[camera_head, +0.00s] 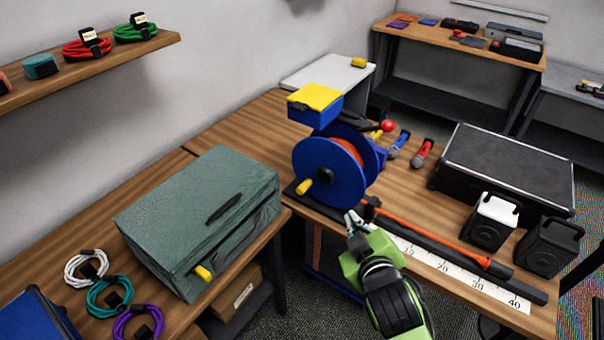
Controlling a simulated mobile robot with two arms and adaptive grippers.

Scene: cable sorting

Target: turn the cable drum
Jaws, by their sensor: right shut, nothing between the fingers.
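The cable drum (313,162) is a blue reel on a black base at the front edge of the right table. It has orange cable wound inside and a yellow crank handle (304,187) at the lower left of its near face. The orange cable (440,241) runs from the drum side to the right along a guide beside a white ruler (460,274). My right gripper (353,222) is shut and empty, below and to the right of the drum, near the ruler's left end. It is apart from the handle. My left gripper is not in view.
A green case (190,230) stands on the left table, with white, teal and purple cable coils (110,295) in front. A black flight case (500,165) and speakers (490,222) stand on the right.

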